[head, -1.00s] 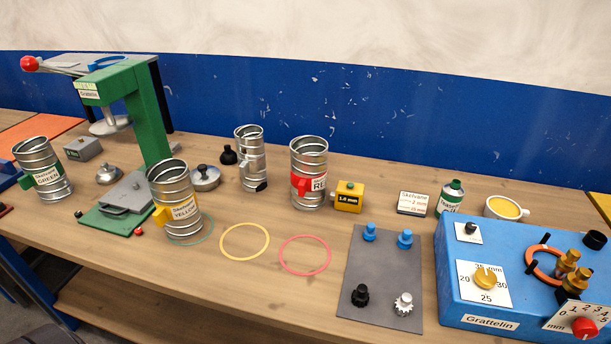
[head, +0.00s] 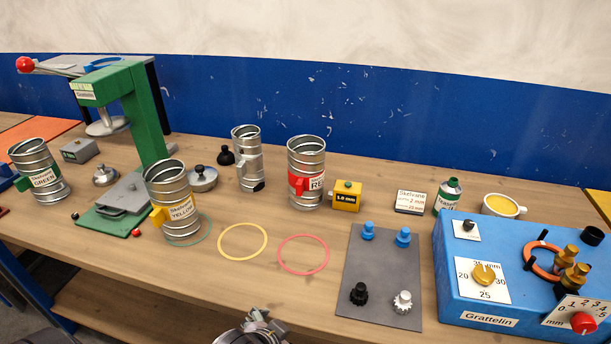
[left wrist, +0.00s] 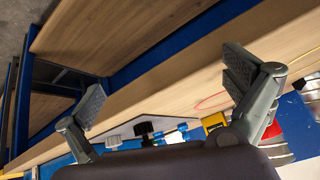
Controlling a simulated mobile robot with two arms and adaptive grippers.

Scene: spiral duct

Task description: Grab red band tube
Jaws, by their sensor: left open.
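The red band tube (head: 306,172) is a ribbed metal cylinder with a red clip and a "RED" label. It stands upright toward the back middle of the bench in the head view. In the left wrist view a red part and metal ribs of the tube (left wrist: 277,150) show at the lower right, partly hidden behind a finger. My left gripper (left wrist: 166,84) is open, its fingers wide apart with nothing between them, near the bench's front edge. Part of a gripper or wrist (head: 252,331) shows at the bottom of the head view, apart from the tube. My right gripper cannot be made out.
A slimmer metal tube (head: 247,160) stands left of the red band tube, a yellow block (head: 346,196) right of it. The yellow-labelled tube (head: 171,205) stands front left. A red ring (head: 303,254) and yellow ring (head: 243,240) lie flat in front. A grey plate (head: 382,285) holds knobs.

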